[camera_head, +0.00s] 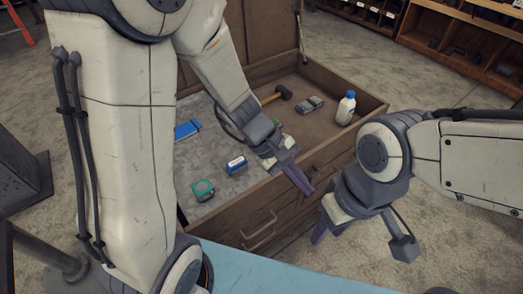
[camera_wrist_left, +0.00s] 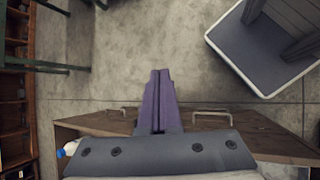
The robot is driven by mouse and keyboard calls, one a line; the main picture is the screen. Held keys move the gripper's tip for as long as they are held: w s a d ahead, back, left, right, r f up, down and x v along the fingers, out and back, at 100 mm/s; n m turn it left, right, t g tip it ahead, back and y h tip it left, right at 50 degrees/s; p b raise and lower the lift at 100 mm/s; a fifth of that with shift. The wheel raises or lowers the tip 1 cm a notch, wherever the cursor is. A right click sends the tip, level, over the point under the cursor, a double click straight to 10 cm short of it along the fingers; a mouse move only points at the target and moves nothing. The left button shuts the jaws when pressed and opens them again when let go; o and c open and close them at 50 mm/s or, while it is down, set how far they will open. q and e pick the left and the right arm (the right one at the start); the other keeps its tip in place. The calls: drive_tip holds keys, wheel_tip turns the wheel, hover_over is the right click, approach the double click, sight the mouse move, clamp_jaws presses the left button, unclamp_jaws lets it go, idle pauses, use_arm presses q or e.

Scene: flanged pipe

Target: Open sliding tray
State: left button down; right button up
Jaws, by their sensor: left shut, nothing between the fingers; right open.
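A brown wooden chest (camera_head: 290,190) stands open in the head view, with a grey speckled surface (camera_head: 215,150) in its left part and a brown compartment at right. I cannot tell for certain which part is the sliding tray. Its front has a metal handle (camera_head: 259,231), and two handles show in the left wrist view, one clearly (camera_wrist_left: 211,113). My left gripper (camera_head: 307,189) is shut and empty, its purple fingers over the front edge; they also show together in the left wrist view (camera_wrist_left: 160,73). My right gripper (camera_head: 322,230) is open in front of the chest, partly hidden by its wrist.
On the grey surface are a green tape measure (camera_head: 203,189), a small blue box (camera_head: 236,165) and a blue item (camera_head: 187,130). A hammer (camera_head: 284,93) and a white bottle (camera_head: 346,108) are in the brown compartment. A light-blue surface (camera_head: 255,275) lies in front.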

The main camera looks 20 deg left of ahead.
use_arm(q)
drive_tip(key=w+a+f+n+t+y, duration=0.1)
drive_tip(key=w+a+f+n+t, duration=0.3)
drive_tip(key=w+a+f+n, duration=0.45)
drive_tip(key=w+a+f+n+t+y, duration=0.1)
drive_tip(key=w+a+f+n+t, duration=0.4)
drive_tip(key=a+n, duration=0.55)
drive_tip(key=shift+g, duration=0.6)
drive_tip(key=x, duration=0.6)
drive_tip(key=a+x, duration=0.1)
drive_tip(key=x, duration=0.3)
drive_tip(key=shift+w+f, duration=0.15)
drive_tip(key=shift+w, duration=0.3)
